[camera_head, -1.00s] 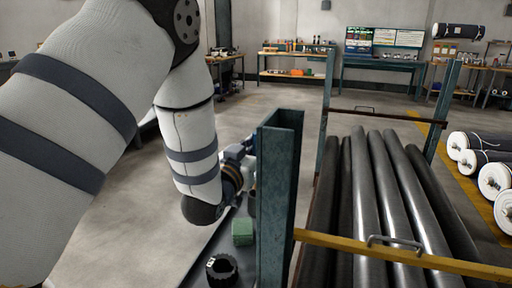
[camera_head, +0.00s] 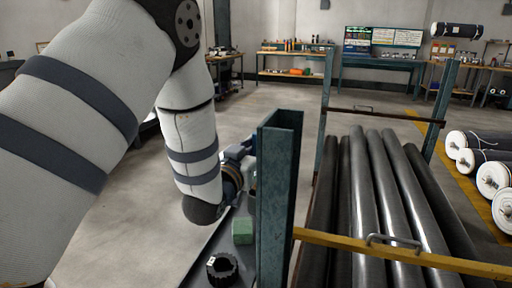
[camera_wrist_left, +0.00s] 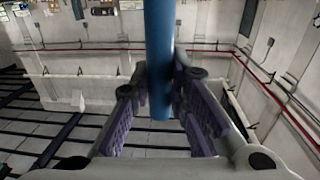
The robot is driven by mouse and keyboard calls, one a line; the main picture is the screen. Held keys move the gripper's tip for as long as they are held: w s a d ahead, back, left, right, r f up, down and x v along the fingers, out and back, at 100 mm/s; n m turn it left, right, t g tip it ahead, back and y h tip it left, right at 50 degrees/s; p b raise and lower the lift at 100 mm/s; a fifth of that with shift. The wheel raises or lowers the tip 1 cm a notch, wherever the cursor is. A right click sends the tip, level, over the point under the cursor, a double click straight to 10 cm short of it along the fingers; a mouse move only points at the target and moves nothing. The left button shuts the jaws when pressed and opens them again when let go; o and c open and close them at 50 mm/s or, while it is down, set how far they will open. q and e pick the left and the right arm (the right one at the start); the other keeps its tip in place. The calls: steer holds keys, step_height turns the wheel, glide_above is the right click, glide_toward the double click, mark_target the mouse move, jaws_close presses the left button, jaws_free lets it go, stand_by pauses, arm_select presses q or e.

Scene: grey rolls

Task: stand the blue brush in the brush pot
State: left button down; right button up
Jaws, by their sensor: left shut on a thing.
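The blue brush (camera_wrist_left: 160,45) shows in the left wrist view as a plain blue rod. It runs from the top edge down between the purple finger pads. My left gripper (camera_wrist_left: 160,88) is shut on it. In the head view the left gripper (camera_head: 248,158) is mostly hidden behind a teal post, and the brush cannot be made out there. I cannot clearly identify the brush pot; part of the bench beside the post is hidden. My right gripper is not in view.
A teal upright post (camera_head: 279,200) stands right beside my left wrist. A green block (camera_head: 242,231) and a black ridged ring (camera_head: 222,268) lie on the dark bench top. A rack of long dark rolls (camera_head: 385,200) fills the right, with a yellow bar (camera_head: 400,257) in front.

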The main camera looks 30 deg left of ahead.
arm_select(q)
steer(key=shift+r, duration=0.2)
steer(key=shift+f, duration=0.1)
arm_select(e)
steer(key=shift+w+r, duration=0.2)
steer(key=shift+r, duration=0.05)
arm_select(q)
steer(key=shift+f+b, duration=0.6)
steer(key=shift+f, duration=2.75)
steer(key=c, duration=1.5)
jaws_free()
steer(key=shift+o, duration=0.2)
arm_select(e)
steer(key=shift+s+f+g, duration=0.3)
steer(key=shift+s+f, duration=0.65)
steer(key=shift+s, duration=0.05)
arm_select(q)
steer(key=s, duration=0.2)
steer(key=s+d, duration=0.1)
steer(key=s, duration=0.4)
steer(key=shift+s+d, duration=0.15)
steer(key=shift+s, duration=0.1)
